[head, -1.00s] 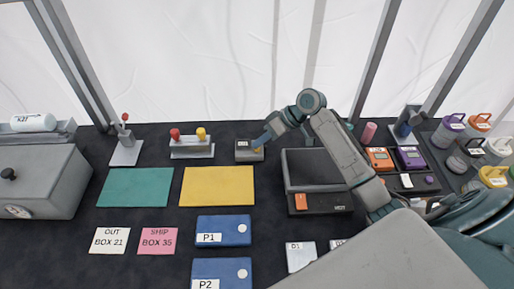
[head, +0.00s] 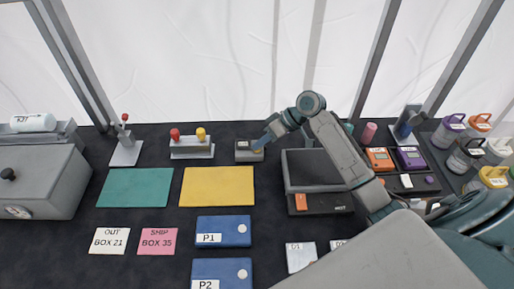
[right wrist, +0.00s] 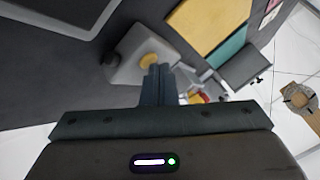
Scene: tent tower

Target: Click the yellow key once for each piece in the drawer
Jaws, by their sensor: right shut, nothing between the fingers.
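A small grey box (head: 249,151) with a dark display stands at the back of the table, behind the yellow mat. In the right wrist view the grey box (right wrist: 135,72) carries a round yellow key (right wrist: 149,60). My right gripper (head: 263,143) is at the box's right side in the head view. In the right wrist view my right gripper (right wrist: 158,69) is shut and empty, its tips beside the yellow key; I cannot tell whether they touch it. A black tray-like unit (head: 320,204) with an orange piece (head: 301,202) sits to the right. My left gripper is not visible.
A stand with red and yellow knobs (head: 192,148) and a lever (head: 125,147) are left of the box. A yellow mat (head: 217,187), teal mat (head: 135,188) and blue P1 case (head: 223,231) lie in front.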

